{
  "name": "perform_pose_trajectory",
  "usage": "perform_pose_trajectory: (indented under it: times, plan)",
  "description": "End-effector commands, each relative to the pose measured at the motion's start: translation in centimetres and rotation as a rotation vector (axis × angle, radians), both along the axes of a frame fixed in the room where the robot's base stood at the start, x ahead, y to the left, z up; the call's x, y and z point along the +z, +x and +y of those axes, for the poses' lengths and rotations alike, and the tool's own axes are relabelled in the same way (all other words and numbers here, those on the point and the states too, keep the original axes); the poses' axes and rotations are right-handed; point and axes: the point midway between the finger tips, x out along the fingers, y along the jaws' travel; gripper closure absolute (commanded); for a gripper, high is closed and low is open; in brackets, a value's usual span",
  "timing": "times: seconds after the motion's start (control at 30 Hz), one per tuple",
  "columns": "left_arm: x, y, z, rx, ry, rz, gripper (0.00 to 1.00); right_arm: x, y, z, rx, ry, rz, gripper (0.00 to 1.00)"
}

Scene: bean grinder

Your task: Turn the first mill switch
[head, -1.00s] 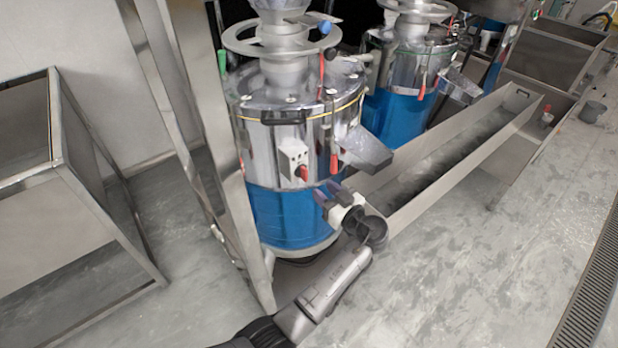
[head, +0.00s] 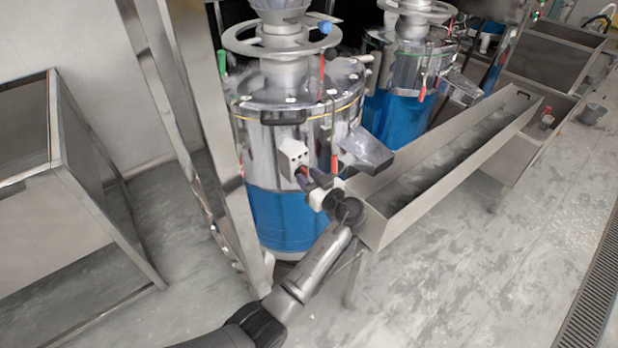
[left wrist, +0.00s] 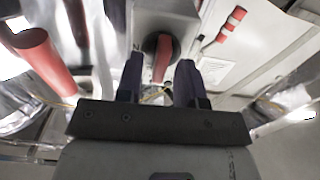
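The first mill (head: 290,215) is a steel and blue drum with a pale switch box (head: 292,154) on its front. The red switch knob (left wrist: 162,58) shows in the left wrist view, with its handle upright on a dark round base. My left gripper (head: 308,177) is at the switch box in the head view. In the left wrist view the left gripper's fingers (left wrist: 160,82) are apart, one on each side of the knob; I cannot tell whether they touch it. In the head view the gripper partly hides the knob. My right gripper is not in view.
A metal chute (head: 366,155) juts from the mill just right of the gripper. A long steel trough (head: 450,165) runs to the right. A steel frame post (head: 215,140) stands left of the mill. A second mill (head: 397,110) stands behind. Open floor lies at the right.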

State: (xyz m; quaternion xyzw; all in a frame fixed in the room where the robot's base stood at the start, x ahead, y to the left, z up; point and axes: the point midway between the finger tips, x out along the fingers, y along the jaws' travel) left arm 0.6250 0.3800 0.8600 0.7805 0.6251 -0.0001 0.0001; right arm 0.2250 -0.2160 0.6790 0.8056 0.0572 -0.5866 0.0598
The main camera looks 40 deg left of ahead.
Motion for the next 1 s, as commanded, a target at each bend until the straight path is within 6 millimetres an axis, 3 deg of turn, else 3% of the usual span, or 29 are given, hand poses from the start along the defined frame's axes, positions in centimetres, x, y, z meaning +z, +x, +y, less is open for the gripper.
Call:
perform_pose_trajectory:
  times: [0.33, 0.73, 1.0]
  plan:
    - [0.0, -0.01, -0.02, 0.0, 0.0, 0.0, 0.99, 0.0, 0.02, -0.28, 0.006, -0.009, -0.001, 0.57]
    - [0.05, 0.0, -0.04, 0.0, 0.009, 0.038, 1.0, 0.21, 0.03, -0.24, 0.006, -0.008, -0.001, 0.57]
    - [0.17, 0.09, -0.07, 0.0, 0.049, 0.215, 1.0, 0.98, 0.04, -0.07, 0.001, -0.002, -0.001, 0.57]
